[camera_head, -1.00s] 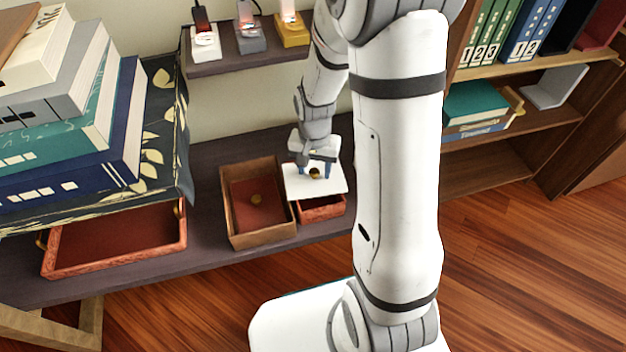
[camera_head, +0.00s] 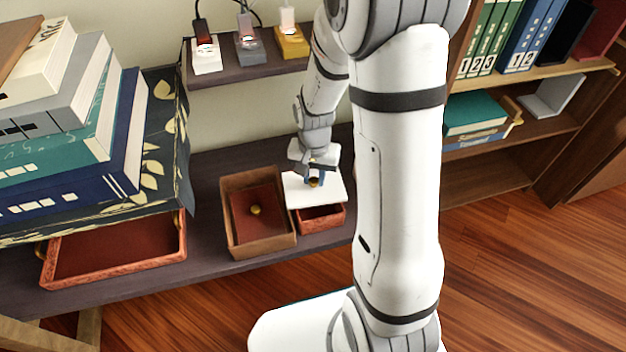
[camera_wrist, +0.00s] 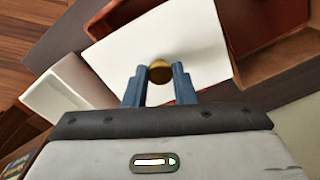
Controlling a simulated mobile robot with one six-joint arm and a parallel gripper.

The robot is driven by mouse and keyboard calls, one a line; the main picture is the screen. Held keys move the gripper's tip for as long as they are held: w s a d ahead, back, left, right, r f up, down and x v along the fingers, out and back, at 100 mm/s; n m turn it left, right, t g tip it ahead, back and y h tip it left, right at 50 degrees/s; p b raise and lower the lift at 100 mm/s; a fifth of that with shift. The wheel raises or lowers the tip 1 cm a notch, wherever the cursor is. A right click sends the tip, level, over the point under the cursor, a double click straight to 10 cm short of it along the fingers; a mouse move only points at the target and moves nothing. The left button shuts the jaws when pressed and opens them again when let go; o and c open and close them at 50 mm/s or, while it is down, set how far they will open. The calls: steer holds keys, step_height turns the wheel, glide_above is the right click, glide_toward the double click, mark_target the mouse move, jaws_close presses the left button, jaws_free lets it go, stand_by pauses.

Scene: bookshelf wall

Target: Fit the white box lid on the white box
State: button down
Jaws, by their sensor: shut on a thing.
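The white box lid (camera_head: 331,190) is a flat white plate with a gold knob (camera_wrist: 160,71). My gripper (camera_head: 315,181) has its blue fingers on both sides of this knob, shut on it. The lid lies over part of a small open red box (camera_head: 334,225); I cannot tell whether it rests on it or is just above. In the wrist view the white box (camera_wrist: 62,92) stands open to the left of the lid, close to its edge. In the head view my arm hides the white box.
Left of the red box, a brown box (camera_head: 232,231) holds a red lid (camera_head: 243,198) with a gold knob. A larger red tray (camera_head: 118,277) sits farther left, below a tall book stack (camera_head: 70,160). A shelf with chargers (camera_head: 250,72) hangs behind.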

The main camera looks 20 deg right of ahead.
mark_target(315, 180)
step_height(315, 180, up, 9)
steer(key=p, duration=0.4)
steer(key=shift+r, duration=0.2)
steer(key=shift+d, duration=0.15)
